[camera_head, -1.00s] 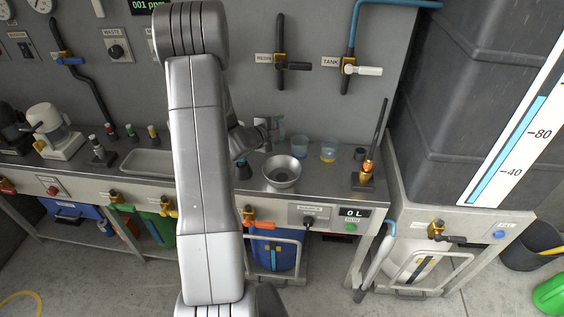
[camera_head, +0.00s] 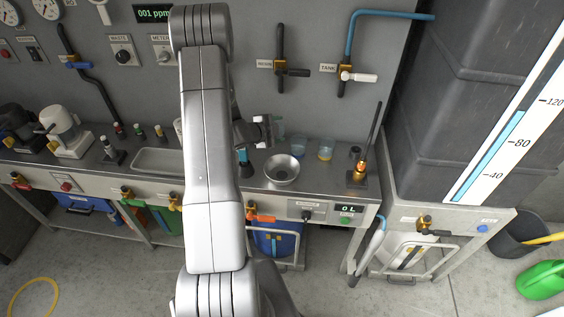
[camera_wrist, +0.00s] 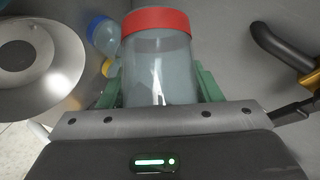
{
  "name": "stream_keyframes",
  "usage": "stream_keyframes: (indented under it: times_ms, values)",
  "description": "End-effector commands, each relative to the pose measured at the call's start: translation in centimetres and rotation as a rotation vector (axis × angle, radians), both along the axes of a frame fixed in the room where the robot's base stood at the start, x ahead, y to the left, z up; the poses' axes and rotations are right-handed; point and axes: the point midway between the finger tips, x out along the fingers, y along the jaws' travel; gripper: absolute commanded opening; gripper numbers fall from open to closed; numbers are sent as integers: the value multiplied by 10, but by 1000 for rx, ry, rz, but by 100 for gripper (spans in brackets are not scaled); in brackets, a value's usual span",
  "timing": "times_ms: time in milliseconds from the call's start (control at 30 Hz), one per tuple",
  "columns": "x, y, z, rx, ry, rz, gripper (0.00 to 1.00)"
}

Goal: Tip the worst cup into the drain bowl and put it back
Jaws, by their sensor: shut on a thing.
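My gripper (camera_head: 272,130) is above the counter, behind and slightly left of the metal drain bowl (camera_head: 282,172). In the wrist view its green fingers (camera_wrist: 160,88) are shut on the sides of a clear cup with a red rim (camera_wrist: 158,62). The cup looks greyish inside; how much liquid it holds is hard to tell. The bowl also shows at the left of the wrist view (camera_wrist: 45,88), apart from the cup.
A burner-like stand with a tall black rod (camera_head: 360,172) is right of the cups. A sink tray (camera_head: 158,160) and small bottles (camera_head: 139,130) are at left. Wall valves (camera_head: 281,68) are above the counter. A large grey tank (camera_head: 450,90) bounds the right.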

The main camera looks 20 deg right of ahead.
Motion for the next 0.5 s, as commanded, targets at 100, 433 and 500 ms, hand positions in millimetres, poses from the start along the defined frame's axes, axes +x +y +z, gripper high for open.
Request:
stream_keyframes:
  times_ms: [100,433,500]
  values:
    - [1,0,0,0,39,-1,34]
    - [4,-1,2,-2,164,3,34]
    - [5,-1,4,-2,190,4,34]
